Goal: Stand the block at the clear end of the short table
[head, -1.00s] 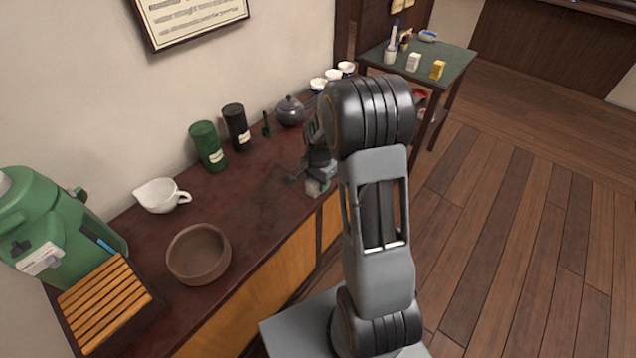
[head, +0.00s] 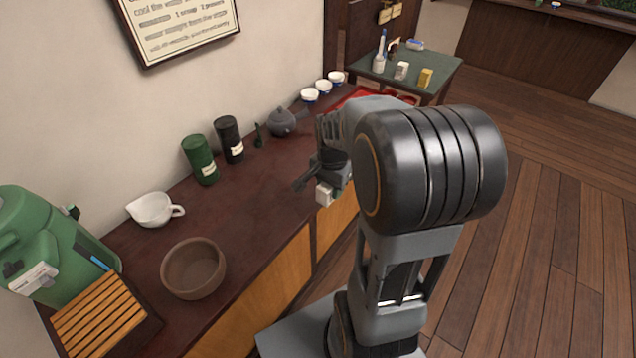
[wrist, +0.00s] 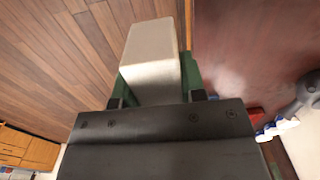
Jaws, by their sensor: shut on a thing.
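My gripper (head: 322,182) is shut on a pale off-white block (wrist: 152,55), seen close up between its green finger pads in the wrist view. In the head view the block (head: 324,194) shows small under the gripper, by the front edge of the dark red counter (head: 250,215). In the wrist view it appears over the floor, with the counter surface (wrist: 250,55) to the right. A small green-topped table (head: 440,66) stands at the back. I cannot tell from the pictures which table is the short one.
The counter holds a brown bowl (head: 193,268), white spouted cup (head: 155,209), green canister (head: 200,160), black canister (head: 229,139) and teapot (head: 282,122). A white block (head: 401,70) and a yellow block (head: 425,78) are on the green table. Its right side looks bare.

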